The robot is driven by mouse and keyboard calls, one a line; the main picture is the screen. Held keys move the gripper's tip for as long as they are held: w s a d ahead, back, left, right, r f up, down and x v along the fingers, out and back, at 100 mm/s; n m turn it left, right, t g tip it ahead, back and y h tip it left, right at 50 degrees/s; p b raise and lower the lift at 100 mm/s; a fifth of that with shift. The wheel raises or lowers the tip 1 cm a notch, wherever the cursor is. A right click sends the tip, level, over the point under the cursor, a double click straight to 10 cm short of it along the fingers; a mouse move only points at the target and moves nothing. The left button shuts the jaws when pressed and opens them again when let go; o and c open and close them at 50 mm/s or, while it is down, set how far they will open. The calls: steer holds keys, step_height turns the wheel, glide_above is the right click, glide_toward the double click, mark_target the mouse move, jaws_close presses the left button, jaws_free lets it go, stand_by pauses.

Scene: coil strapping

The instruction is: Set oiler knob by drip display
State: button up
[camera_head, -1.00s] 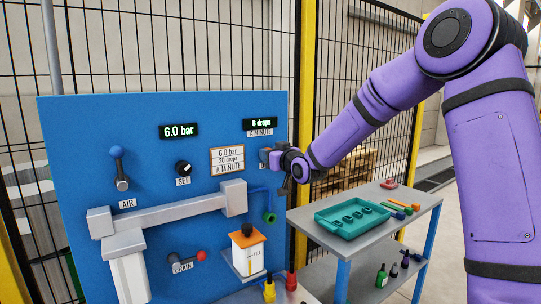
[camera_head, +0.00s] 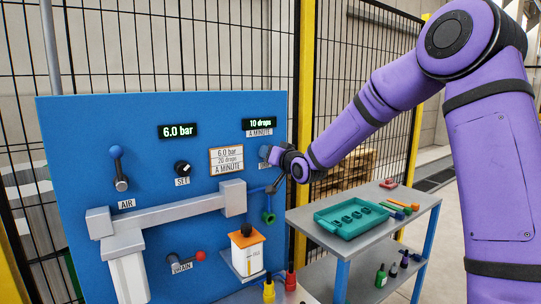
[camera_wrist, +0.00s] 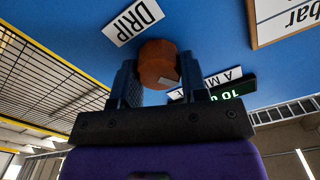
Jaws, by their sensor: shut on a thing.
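The oiler knob (camera_wrist: 160,62) is a round orange-brown cap on the blue panel, beside the DRIP label (camera_wrist: 132,21) in the wrist view. My gripper (camera_wrist: 158,78) has its two dark fingers on either side of the knob, shut on it. In the head view my gripper (camera_head: 271,158) is at the panel's right edge and hides the knob. The drip display (camera_head: 262,123) above it reads 10 drops a minute. The white card (camera_head: 227,160) reads 6.0 bar, 20 drops a minute.
The pressure display (camera_head: 178,131) reads 6.0 bar. The SET knob (camera_head: 182,168), AIR lever (camera_head: 118,167) and red-tipped DRAIN lever (camera_head: 188,261) are left of my gripper. An orange-topped container (camera_head: 247,253) stands below. A side table (camera_head: 292,219) holds a teal tray (camera_head: 328,228).

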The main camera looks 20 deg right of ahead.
steer(key=o, duration=0.9)
steer(key=v, duration=1)
steer(key=shift+s+d, duration=0.15)
steer(key=shift+s, duration=0.25)
